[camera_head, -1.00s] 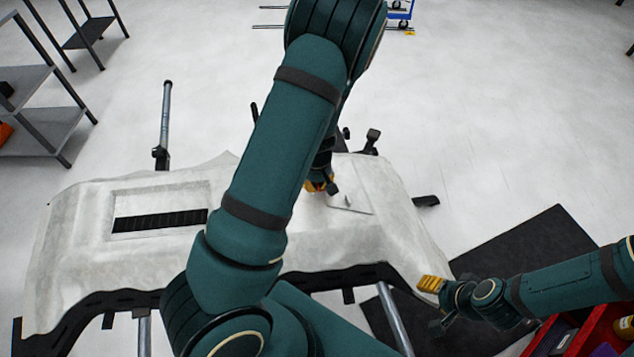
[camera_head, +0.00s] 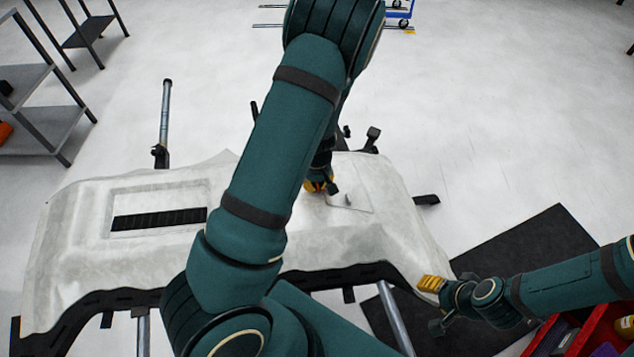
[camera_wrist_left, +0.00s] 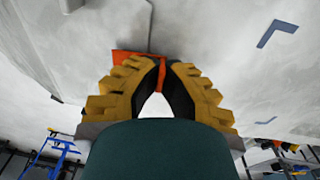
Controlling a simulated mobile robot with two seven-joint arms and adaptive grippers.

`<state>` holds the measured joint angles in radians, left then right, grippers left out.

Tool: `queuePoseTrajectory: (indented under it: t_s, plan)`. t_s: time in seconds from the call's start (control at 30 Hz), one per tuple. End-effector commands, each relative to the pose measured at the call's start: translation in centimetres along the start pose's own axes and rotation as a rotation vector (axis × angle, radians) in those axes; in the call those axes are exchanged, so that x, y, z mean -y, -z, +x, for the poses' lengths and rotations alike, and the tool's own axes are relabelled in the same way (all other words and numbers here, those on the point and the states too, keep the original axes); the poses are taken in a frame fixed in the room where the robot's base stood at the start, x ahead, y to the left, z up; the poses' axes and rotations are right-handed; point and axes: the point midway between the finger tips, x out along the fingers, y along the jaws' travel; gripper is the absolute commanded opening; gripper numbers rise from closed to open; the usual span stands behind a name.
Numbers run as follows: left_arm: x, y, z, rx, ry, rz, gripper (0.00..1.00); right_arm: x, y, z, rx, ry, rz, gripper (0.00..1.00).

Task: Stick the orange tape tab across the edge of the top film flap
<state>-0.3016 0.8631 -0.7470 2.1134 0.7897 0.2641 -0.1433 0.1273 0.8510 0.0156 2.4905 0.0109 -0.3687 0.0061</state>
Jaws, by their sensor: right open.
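A panel covered in white film (camera_head: 80,240) lies on a black-edged stand. A flap-like outlined area (camera_head: 355,198) shows on its right part in the head view; a film edge (camera_wrist_left: 150,32) runs up from the fingertips in the left wrist view. My left gripper (camera_head: 318,186), partly hidden by its arm, is low over the film beside that area. In the left wrist view its yellow fingers (camera_wrist_left: 163,62) are closed together on the orange tape tab (camera_wrist_left: 128,57), which sticks out at both sides. I cannot tell whether the tab touches the film. My right gripper (camera_head: 431,284) is open near the panel's right front corner.
A black ribbed strip (camera_head: 160,219) sits in a recess at the panel's left. A red bin (camera_head: 600,325) stands at the lower right, near a dark mat (camera_head: 530,250). Grey shelves (camera_head: 45,120) stand at the left.

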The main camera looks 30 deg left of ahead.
Motion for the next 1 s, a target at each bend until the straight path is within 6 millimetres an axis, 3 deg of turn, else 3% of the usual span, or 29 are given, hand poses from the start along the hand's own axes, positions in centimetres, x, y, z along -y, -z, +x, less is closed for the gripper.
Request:
queuePoseTrajectory:
  t_s: [1.0]
  plan:
    - [-0.02,-0.06,1.02,0.000,-0.001,0.000,0.00,-0.27,-0.10,0.73,0.000,0.000,0.000,0.52]
